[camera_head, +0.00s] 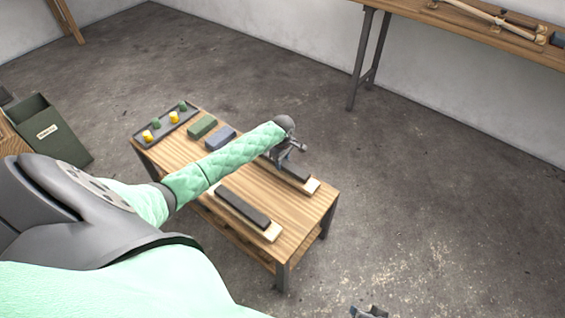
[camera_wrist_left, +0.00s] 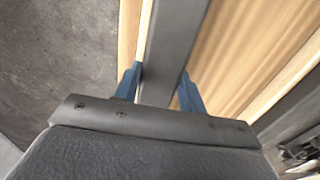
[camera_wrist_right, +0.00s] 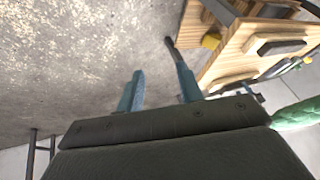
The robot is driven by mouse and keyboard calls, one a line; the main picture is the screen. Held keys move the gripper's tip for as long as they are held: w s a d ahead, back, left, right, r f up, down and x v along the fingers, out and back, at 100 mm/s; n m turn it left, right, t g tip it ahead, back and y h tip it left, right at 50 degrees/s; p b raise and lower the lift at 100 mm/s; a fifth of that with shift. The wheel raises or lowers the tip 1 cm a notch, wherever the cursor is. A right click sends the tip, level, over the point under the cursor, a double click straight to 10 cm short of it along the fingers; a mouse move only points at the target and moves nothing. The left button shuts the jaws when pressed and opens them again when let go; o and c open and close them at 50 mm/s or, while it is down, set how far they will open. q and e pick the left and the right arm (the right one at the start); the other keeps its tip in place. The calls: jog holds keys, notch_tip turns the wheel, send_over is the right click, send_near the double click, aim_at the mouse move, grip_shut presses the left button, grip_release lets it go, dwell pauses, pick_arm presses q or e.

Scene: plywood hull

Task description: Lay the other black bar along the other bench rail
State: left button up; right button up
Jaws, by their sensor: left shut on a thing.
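One black bar (camera_head: 243,206) lies along the near pale bench rail (camera_head: 272,233) on the wooden bench. The other black bar (camera_head: 294,170) is at the far bench rail (camera_head: 313,186), lined up along it. My left gripper (camera_head: 283,157) is shut on this bar from above, and its arm hides the bar's far end. In the left wrist view the bar (camera_wrist_left: 174,40) runs between the blue fingers, with pale wood beside it; I cannot tell if it fully rests on the rail. My right gripper (camera_wrist_right: 160,72) is open and empty, away from the bench.
A green bin (camera_head: 50,133) stands left. A wall table (camera_head: 480,32) is at the back right.

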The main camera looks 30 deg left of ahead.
pick_arm(q)
jog(key=shift+f, duration=0.5)
pick_arm(e)
jog(key=shift+s+r, duration=0.1)
jog(key=shift+s, duration=0.5)
pick_arm(q)
jog(key=o, duration=1)
jog(key=shift+c, duration=0.2)
jog(key=o, duration=0.3)
jog(key=shift+o, duration=0.2)
pick_arm(e)
jog(key=shift+w+r, duration=0.45)
jog(key=shift+w, duration=0.05)
jog(key=shift+w, duration=0.1)
